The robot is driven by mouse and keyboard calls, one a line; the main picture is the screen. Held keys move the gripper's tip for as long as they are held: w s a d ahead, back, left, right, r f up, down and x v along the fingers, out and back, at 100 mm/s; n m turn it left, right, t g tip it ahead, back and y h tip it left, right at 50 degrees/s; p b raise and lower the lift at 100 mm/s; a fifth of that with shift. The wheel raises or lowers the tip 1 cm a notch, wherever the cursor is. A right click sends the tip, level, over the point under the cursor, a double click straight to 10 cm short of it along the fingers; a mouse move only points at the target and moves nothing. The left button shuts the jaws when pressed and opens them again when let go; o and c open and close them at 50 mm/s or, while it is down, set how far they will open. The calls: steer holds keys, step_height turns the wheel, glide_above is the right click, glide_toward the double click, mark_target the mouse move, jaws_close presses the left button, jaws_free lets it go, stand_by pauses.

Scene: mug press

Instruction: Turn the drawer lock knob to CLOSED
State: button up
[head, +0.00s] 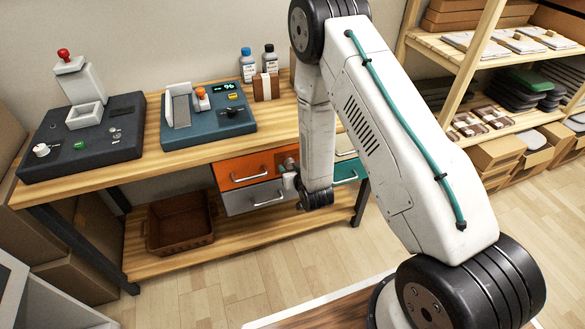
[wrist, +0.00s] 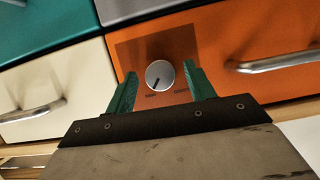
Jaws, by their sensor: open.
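The lock knob (wrist: 158,74) is a round silver dial with a dark pointer line toward the lower left. It sits on a brown patch of the orange drawer (wrist: 222,52), with small labels beside it too blurred to read. The orange drawer also shows in the head view (head: 238,166), shut under the bench. My gripper (wrist: 160,72) is open, with one green finger on each side of the knob. Gaps show between the fingers and the knob, so the gripper does not appear to hold it. In the head view my arm hides part of this area.
The wrist view is upside down. A drawer handle (wrist: 275,62) stands out beside the knob, and a cream drawer (wrist: 50,95) adjoins. A brown crate (head: 180,224) stands on the lower shelf. Two machines (head: 82,137) (head: 208,117) stand on the bench. A shelf rack (head: 450,42) is at right.

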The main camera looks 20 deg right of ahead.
steer(key=c, duration=1)
steer(key=n+h, duration=0.1)
steer(key=n, duration=0.1)
steer(key=shift+a+n+h, duration=0.15)
steer(key=shift+n+h, duration=0.15)
steer(key=shift+h, duration=0.1)
steer(key=n+h, duration=0.2)
steer(key=n, duration=0.1)
steer(key=shift+a+t, duration=0.1)
steer(key=shift+t, duration=0.2)
steer(key=n+h, duration=0.1)
steer(key=n, duration=0.1)
steer(key=shift+f+n+t, duration=0.15)
steer(key=shift+n+t, duration=0.15)
steer(key=shift+n, duration=0.1)
steer(key=shift+a+n+t+h, duration=0.1)
steer(key=shift+n+t+h, duration=0.4)
steer(key=shift+n+h, duration=0.75)
steer(key=shift+n+y, duration=0.35)
steer(key=shift+n, duration=0.1)
